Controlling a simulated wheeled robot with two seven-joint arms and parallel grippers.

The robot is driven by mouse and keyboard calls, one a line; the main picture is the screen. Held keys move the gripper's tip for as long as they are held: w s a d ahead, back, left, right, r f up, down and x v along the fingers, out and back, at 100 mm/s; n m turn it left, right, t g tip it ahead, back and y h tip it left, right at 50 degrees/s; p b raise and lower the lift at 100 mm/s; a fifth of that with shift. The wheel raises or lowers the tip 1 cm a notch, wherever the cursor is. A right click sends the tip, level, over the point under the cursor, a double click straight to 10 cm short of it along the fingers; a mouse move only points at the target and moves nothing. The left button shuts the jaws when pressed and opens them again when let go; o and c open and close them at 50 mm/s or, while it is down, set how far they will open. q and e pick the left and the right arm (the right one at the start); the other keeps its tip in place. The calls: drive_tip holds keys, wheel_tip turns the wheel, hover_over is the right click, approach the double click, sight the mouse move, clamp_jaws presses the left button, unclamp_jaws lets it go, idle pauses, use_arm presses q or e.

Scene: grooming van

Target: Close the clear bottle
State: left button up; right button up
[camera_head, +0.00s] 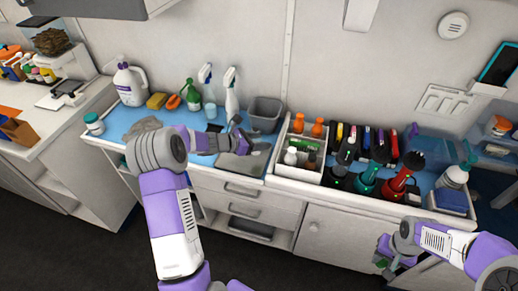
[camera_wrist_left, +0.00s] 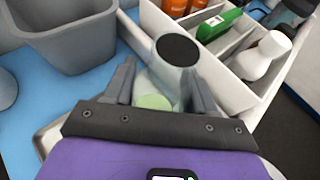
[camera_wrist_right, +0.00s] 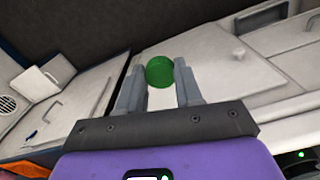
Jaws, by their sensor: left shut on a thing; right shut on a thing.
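The clear bottle (camera_wrist_left: 176,72) is between the fingers of my left gripper (camera_wrist_left: 160,100), which is shut on it. Its dark round end faces the left wrist camera, and a pale green patch shows lower down. In the head view my left gripper (camera_head: 236,140) is over the blue counter top, in front of the grey bin. My right gripper (camera_wrist_right: 160,92) is shut on a green cap (camera_wrist_right: 160,71). In the head view my right gripper (camera_head: 386,256) is low in front of the white cabinets, well apart from the bottle.
A grey bin (camera_head: 265,114) stands behind my left gripper. A white divided organizer (camera_head: 284,157) with several bottles is to its right. Spray bottles (camera_head: 231,92) and a white jug (camera_head: 128,84) stand along the back. Dryers and clippers (camera_head: 401,184) fill the right counter. The floor in front is clear.

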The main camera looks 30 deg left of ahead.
use_arm(q)
drive_tip(key=shift+f+b, duration=0.6)
drive_tip(key=shift+f, duration=1.25)
use_arm(e)
drive_tip(key=shift+f, duration=0.6)
use_arm(q)
drive_tip(key=shift+f, duration=0.1)
use_arm(e)
drive_tip(key=shift+f, duration=0.1)
use_arm(q)
drive_tip(key=o, duration=1.2)
